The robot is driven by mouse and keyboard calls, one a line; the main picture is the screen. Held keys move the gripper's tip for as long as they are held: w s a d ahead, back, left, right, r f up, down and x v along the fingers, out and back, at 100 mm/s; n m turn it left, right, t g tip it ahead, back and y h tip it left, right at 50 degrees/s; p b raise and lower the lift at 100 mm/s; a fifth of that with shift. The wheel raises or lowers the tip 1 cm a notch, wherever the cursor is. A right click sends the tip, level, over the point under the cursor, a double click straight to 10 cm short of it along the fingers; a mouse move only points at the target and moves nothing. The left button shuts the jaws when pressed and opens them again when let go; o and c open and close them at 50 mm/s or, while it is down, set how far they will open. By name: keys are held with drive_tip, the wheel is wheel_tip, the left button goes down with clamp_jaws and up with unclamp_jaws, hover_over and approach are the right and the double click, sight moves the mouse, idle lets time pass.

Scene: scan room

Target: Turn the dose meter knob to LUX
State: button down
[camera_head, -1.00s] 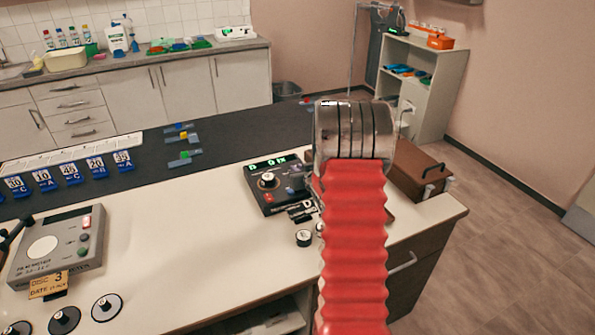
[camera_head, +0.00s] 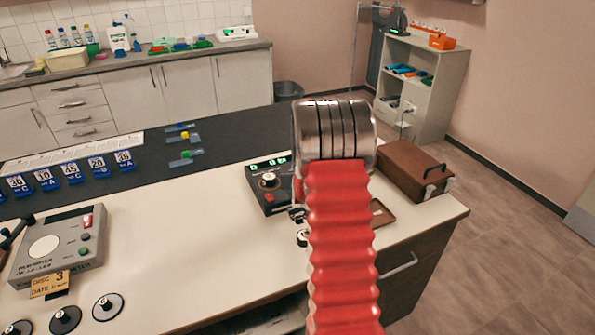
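A black meter box (camera_head: 270,186) with a lit green display (camera_head: 267,164) stands on the white bench near the middle of the head view. It carries a round pale-topped knob (camera_head: 269,181). I take it for the dose meter; its knob markings are too small to read, so the setting cannot be told. My arm, a silver ringed cylinder and red ribbed sleeve, rises just right of the box and covers its right edge. No contact with the knob is visible.
A grey meter (camera_head: 61,245) with a white dial and buttons stands at the left. Round black-and-white discs (camera_head: 107,306) lie near the front edge. A brown case (camera_head: 415,174) stands right of my arm. Blue numbered tags (camera_head: 70,172) line the dark mat. The bench between the meters is clear.

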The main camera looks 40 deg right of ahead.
drive_tip(key=shift+a+f, duration=0.1)
drive_tip(key=shift+a, duration=0.05)
drive_tip(key=c, duration=1.8)
unclamp_jaws()
drive_tip(key=shift+o, duration=0.2)
drive_tip(key=shift+s, duration=0.1)
drive_tip(key=shift+s+a+r, duration=0.25)
drive_tip(key=shift+s+r, duration=0.1)
drive_tip(key=shift+s, duration=0.1)
drive_tip(key=v, duration=1.2)
drive_tip(key=shift+s+a, duration=0.1)
drive_tip(key=shift+a, duration=0.1)
drive_tip(key=shift+a, duration=0.1)
